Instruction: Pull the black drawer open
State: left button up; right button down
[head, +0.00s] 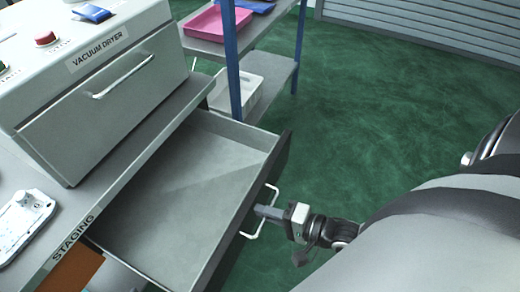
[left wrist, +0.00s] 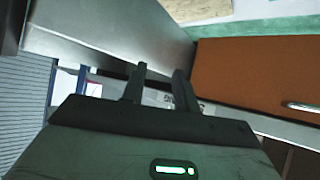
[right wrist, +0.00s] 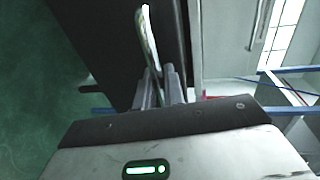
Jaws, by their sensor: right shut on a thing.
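The black drawer (head: 277,163) stands well out from under the counter in the head view, and its grey inside is empty. Its pale bar handle (head: 274,190) is on the front face. My right gripper (head: 264,211) is shut on this handle. In the right wrist view the handle (right wrist: 147,38) runs between the fingers (right wrist: 160,88), in front of the dark drawer front (right wrist: 98,45). My left gripper (left wrist: 158,82) shows only in the left wrist view, with its fingers apart and nothing between them.
The vacuum dryer (head: 100,95) stands on the counter above the drawer. A white part (head: 22,225) lies near the STAGING label. An orange front (head: 72,270) is below the counter. A blue-post shelf (head: 232,60) with a pink tray (head: 215,22) stands behind. Green floor (head: 360,110) at right is clear.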

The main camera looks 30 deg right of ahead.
pick_arm(q)
jog(key=shift+d, duration=0.1)
pick_arm(e)
jog(key=c, duration=1.8)
grip_release()
jog(key=shift+c, duration=0.2)
pick_arm(q)
jog(key=shift+s+f, duration=0.1)
jog(key=shift+s, duration=0.05)
jog(key=shift+s+f, duration=0.1)
jog(key=shift+s, duration=0.05)
pick_arm(e)
jog(key=shift+s, duration=0.1)
pick_arm(q)
jog(key=shift+w+r, duration=0.2)
jog(key=shift+w, duration=0.05)
pick_arm(e)
jog(key=v, duration=1.6)
pick_arm(q)
jog(key=shift+s+f, duration=0.15)
jog(key=shift+s, duration=0.1)
